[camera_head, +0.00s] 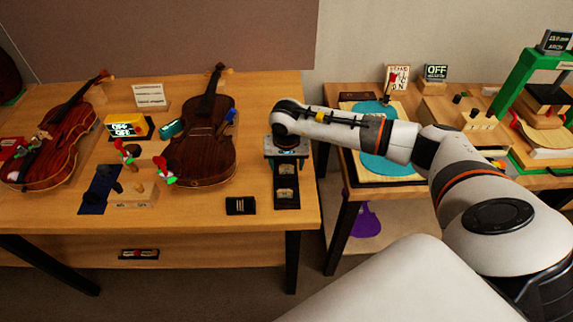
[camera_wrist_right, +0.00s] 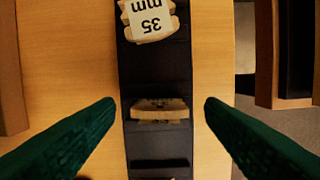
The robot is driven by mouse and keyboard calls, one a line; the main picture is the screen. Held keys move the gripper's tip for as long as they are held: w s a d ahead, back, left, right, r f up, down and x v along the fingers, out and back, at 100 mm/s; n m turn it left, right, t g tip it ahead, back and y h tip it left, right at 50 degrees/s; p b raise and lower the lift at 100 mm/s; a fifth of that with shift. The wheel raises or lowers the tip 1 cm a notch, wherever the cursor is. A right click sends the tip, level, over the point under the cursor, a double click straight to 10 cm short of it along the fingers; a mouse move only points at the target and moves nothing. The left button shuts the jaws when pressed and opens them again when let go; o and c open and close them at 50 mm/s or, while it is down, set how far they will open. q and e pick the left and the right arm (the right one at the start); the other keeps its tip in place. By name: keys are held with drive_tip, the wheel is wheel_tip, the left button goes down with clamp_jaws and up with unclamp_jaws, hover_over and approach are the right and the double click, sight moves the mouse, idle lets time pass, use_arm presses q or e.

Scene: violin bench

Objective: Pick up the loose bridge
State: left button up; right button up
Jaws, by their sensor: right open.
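A black tray (camera_head: 287,203) lies near the right front of the left bench, and it also shows as a long dark strip in the right wrist view (camera_wrist_right: 157,75). In it stands a small pale wooden bridge (camera_wrist_right: 160,109), in the middle of the wrist view. Another wooden piece with a white "35 mm" label (camera_wrist_right: 150,22) is at the top of that view. My right gripper (camera_wrist_right: 160,103) is open and empty above the tray, its green fingers to either side of the plain bridge with gaps. In the head view the gripper (camera_head: 287,150) hides the tray's far end. My left gripper is not in view.
Two violins (camera_head: 203,145) (camera_head: 58,140) lie to the left. A small black block (camera_head: 240,206) lies left of the tray. The bench's right edge is close by the tray, with a gap before the second table (camera_head: 395,188).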

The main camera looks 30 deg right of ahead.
drive_tip(key=shift+f, duration=0.3)
drive_tip(key=c, duration=1)
drive_tip(key=shift+r, duration=0.1)
